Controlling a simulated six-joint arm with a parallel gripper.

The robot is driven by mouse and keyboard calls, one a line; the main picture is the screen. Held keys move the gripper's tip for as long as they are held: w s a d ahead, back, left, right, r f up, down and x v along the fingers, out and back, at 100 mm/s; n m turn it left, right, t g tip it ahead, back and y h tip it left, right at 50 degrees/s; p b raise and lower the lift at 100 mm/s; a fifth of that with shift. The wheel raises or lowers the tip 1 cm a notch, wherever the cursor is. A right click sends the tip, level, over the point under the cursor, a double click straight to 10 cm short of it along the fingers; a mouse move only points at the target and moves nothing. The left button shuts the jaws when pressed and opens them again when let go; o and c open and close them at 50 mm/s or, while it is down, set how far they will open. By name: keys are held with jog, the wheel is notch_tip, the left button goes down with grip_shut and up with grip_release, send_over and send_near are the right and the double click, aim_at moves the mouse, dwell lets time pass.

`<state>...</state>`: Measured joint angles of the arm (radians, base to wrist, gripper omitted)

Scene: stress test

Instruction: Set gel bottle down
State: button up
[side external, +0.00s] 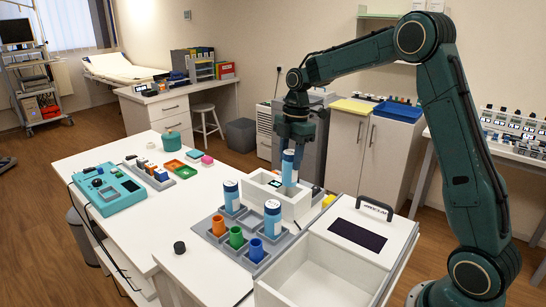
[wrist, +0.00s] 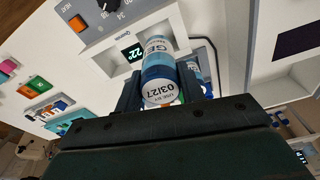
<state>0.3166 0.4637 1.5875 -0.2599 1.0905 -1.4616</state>
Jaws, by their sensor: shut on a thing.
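The gel bottle (side external: 288,168) is blue with a white label. My gripper (side external: 293,147) is shut on it from above and holds it upright at the opening of the white warmer box (side external: 291,208). The warmer's panel (wrist: 100,22) shows a HEAT dial, an orange switch and a small display.
A grey rack (side external: 212,241) beside the warmer holds two similar blue bottles (side external: 231,196) and orange, green and blue cups (side external: 236,238). A white bin (side external: 300,285) and a lidded unit with a black handle (side external: 374,208) stand at the right. A black cap (side external: 179,247) lies on the table.

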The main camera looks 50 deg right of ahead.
aim_at(290, 178)
jog(key=shift+f, duration=3.35)
jog(key=shift+f, duration=0.15)
jog(key=o, duration=1.1)
jog(key=shift+c, duration=0.2)
jog(key=r, duration=0.4)
jog(key=d+r, duration=0.1)
jog(key=r, duration=0.7)
jog(key=shift+s+d, duration=0.1)
jog(key=shift+d, duration=0.05)
jog(key=shift+r, duration=0.15)
jog(key=shift+s, duration=0.1)
